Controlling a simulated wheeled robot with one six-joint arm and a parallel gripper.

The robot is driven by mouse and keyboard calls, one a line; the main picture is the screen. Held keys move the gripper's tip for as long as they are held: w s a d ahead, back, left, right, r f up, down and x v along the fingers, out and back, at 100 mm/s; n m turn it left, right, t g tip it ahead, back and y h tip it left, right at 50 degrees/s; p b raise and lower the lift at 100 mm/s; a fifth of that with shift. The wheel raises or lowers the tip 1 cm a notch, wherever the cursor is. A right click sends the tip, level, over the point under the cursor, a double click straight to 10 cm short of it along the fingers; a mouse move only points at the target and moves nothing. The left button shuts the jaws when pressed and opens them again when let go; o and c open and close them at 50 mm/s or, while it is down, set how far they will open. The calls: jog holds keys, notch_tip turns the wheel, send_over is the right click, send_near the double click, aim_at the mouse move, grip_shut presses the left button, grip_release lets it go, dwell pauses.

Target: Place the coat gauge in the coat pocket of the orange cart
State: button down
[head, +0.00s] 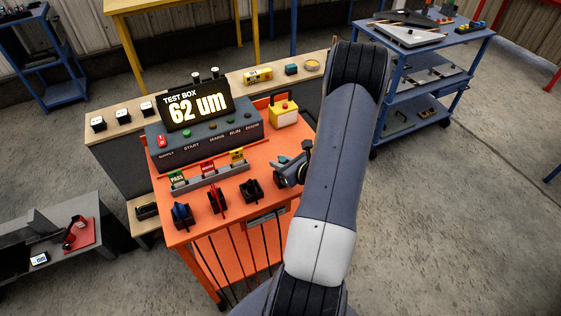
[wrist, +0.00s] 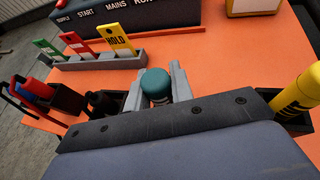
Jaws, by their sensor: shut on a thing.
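My gripper (wrist: 157,98) is shut on a teal round-topped thing (wrist: 155,83), which I take to be the coat gauge. In the wrist view the two grey fingers stand on either side of it, above the orange deck. In the head view my gripper (head: 291,172) is over the right part of the orange cart (head: 228,226), and the gauge's teal end (head: 282,160) shows beside it. Black pockets line the cart's near edge; one holds a dark thing (head: 251,189). No pocket label is readable, so I cannot tell which is the coat pocket.
A blue tool (head: 181,213) and a red tool (head: 216,198) stand in pockets to the left. A yellow tool (wrist: 300,92) stands in a pocket at right. Behind are a tag rack with a HOLD tag (wrist: 116,40) and the test box (head: 190,142) reading 62 um.

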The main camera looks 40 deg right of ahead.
jog(key=shift+f, duration=0.15)
jog(key=c, duration=1.2)
grip_release()
jog(key=shift+c, duration=0.2)
jog(key=shift+r, duration=0.25)
jog(key=shift+s+d, duration=0.1)
jog(key=shift+s, duration=0.2)
jog(key=b+v, duration=0.2)
jog(key=v, duration=0.9)
jog(key=shift+s, duration=0.2)
jog(key=shift+r, duration=0.1)
